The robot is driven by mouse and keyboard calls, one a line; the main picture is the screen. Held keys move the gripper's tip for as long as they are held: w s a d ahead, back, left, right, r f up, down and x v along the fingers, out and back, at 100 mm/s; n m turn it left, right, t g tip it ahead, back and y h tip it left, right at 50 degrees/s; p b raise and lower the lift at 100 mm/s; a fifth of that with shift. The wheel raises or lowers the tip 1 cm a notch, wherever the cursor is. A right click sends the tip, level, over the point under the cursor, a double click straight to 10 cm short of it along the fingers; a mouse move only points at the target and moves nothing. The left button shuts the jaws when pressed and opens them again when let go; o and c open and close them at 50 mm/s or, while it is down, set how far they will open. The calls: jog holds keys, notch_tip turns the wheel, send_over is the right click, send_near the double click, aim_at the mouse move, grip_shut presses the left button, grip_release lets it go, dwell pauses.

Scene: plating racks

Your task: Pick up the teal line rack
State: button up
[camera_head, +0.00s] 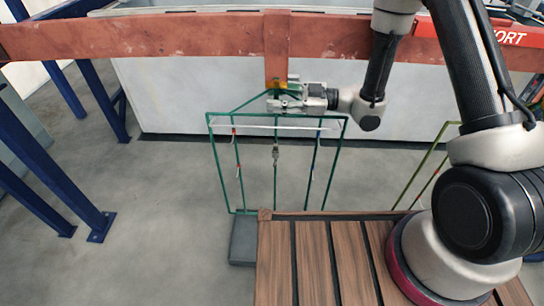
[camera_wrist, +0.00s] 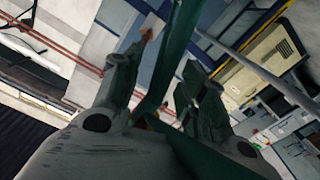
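The teal line rack (camera_head: 275,185) is a thin green wire frame with several upright rods and small red and white marks. It hangs upright below the copper-coloured bar, its peaked top at the bar's short vertical post. My gripper (camera_head: 284,97) is at this top, coming in from the right, just below the post. In the wrist view, the teal bar of the rack (camera_wrist: 172,62) passes between the two fingers of my gripper (camera_wrist: 166,55). The fingers look apart, with gaps beside the bar. The exact contact at the hook is hidden.
The copper-coloured bar (camera_head: 150,37) crosses just above my gripper. A pale tank wall (camera_head: 180,95) stands behind the rack. A slatted wooden deck (camera_head: 310,265) lies below and in front. A second, olive-green rack (camera_head: 430,158) hangs at right. Blue posts (camera_head: 40,170) stand at left.

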grip_shut()
